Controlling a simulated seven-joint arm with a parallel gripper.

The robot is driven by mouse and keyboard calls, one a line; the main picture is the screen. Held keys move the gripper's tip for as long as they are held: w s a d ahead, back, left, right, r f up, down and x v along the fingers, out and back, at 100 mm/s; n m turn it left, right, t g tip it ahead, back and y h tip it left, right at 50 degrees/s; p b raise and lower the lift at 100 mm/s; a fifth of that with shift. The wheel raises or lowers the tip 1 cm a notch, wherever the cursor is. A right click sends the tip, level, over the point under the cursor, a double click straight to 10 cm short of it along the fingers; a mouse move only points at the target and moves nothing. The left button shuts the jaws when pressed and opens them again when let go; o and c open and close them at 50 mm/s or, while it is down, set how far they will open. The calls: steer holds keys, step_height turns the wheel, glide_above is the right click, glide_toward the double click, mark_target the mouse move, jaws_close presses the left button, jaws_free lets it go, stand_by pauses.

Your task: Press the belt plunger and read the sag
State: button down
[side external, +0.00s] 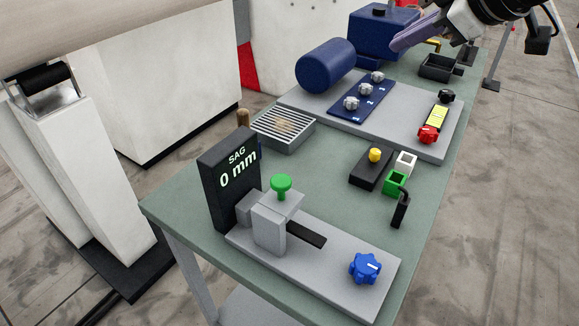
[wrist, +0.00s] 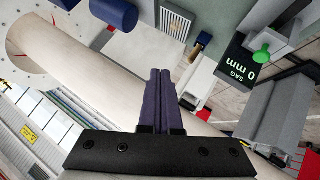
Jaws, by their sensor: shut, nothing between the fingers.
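The belt plunger is a green mushroom-shaped knob (side external: 281,184) on a grey block at the near end of the table. It also shows at the right of the wrist view (wrist: 262,54). Behind it stands the black sag display (side external: 229,179), reading "SAG 0 mm"; it shows tilted in the wrist view (wrist: 241,66). A short dark bar (side external: 307,234) sticks out from the block. My gripper (side external: 412,38) is at the top right of the side view, above the far part of the table and well away from the plunger. Its purple fingers (wrist: 161,75) are together and empty.
A blue knob (side external: 365,268) sits on the same grey base. A slatted tray (side external: 284,128), a black box with a yellow button (side external: 373,167), small open boxes and a black hook (side external: 401,209) stand mid-table. A blue cylinder (side external: 326,65) and blue housing (side external: 384,32) stand farther back.

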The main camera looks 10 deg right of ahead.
steer(key=a+f+n+y, duration=0.15)
steer(key=a+f, duration=0.25)
steer(key=a, duration=0.7)
steer(key=n+g, duration=0.2)
glide_above(287, 182)
step_height(287, 182, down, 4)
steer(key=shift+f, duration=0.15)
steer(key=shift+f, duration=0.1)
steer(key=shift+f, duration=4.3)
steer(key=shift+f, duration=0.1)
steer(key=shift+f, duration=0.3)
